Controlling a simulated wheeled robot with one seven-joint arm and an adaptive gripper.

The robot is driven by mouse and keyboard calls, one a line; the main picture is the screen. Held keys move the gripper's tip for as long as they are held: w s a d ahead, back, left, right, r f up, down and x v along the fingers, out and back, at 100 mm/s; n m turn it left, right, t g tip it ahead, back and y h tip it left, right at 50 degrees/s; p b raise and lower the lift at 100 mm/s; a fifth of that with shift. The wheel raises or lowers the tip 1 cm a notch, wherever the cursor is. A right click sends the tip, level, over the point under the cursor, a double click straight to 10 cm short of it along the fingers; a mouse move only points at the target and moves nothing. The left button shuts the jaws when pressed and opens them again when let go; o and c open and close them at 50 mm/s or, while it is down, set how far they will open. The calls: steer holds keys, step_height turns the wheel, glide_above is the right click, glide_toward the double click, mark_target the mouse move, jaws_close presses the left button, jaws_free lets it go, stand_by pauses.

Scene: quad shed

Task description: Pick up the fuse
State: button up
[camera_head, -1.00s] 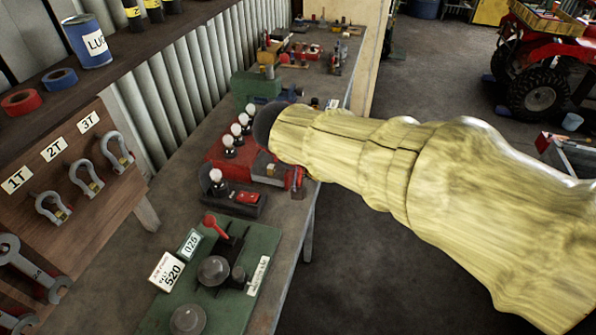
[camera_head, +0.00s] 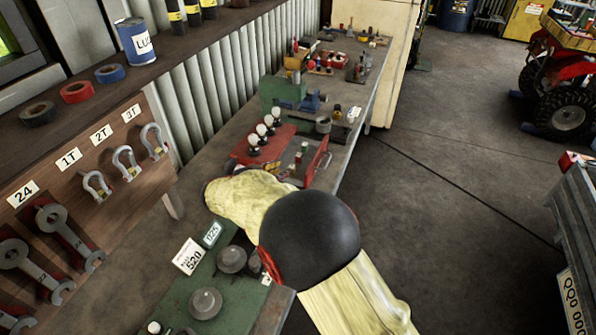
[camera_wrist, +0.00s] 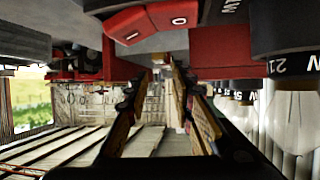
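I cannot pick out the fuse for certain. Small parts, among them a green and white piece (camera_head: 304,148), sit on the red board (camera_head: 243,151) beside a row of bulbs (camera_head: 262,131). My yellow-sleeved arm reaches over the bench in the head view, and its sleeve hides my gripper there. In the wrist view my gripper (camera_wrist: 167,80) is open, with a clear gap between its two fingers and nothing seen held. That view looks upside down. A red I/O switch (camera_wrist: 147,21) is close by, and upside-down bulbs (camera_wrist: 295,115) are at the right.
A green board (camera_head: 176,295) with round weights lies near my arm. Shackles (camera_head: 97,186) and wrenches hang on the wooden rack at the left. A green and blue vise (camera_head: 285,95) stands farther along the bench. The floor (camera_head: 450,190) right of the bench is open.

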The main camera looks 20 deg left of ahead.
mark_target(291, 167)
steer(key=x, duration=0.3)
steer(key=b+x, duration=0.1)
steer(key=x, duration=0.2)
steer(key=shift+w+f, duration=0.25)
steer(key=shift+f, duration=0.15)
steer(key=shift+c, duration=0.8)
steer(key=c, duration=0.4)
